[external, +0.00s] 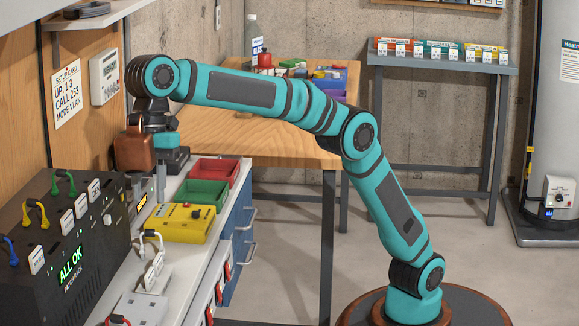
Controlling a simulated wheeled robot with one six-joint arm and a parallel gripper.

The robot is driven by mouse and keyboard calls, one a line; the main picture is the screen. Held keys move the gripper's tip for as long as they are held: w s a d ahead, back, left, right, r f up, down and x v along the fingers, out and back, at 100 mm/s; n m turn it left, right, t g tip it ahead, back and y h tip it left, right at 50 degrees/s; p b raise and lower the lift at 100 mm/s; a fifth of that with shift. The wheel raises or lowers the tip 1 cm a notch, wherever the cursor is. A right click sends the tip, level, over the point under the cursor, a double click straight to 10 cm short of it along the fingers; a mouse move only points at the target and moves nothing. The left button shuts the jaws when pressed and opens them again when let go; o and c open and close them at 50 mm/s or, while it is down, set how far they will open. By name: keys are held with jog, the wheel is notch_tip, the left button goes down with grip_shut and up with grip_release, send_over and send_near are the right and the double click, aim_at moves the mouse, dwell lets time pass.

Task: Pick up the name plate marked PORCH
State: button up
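Several small white name plates show on the front of the black rack at the lower left, such as an upper one (95,190) and a lower one (37,260). Their lettering is too small to read, so I cannot tell which is marked PORCH. My gripper (136,150) hangs at the end of my arm, beyond the rack and above the far part of the bench.
The black rack (70,262) carries green, yellow and blue cable loops and an "ALL OK" display. Beside it on the bench are a yellow device (182,224), a green bin (203,192) and a red bin (216,171). A wooden table (265,140) stands behind.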

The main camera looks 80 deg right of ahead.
aim_at(149, 271)
jog(key=x, duration=1.6)
jog(key=shift+w+a, duration=0.1)
grip_shut()
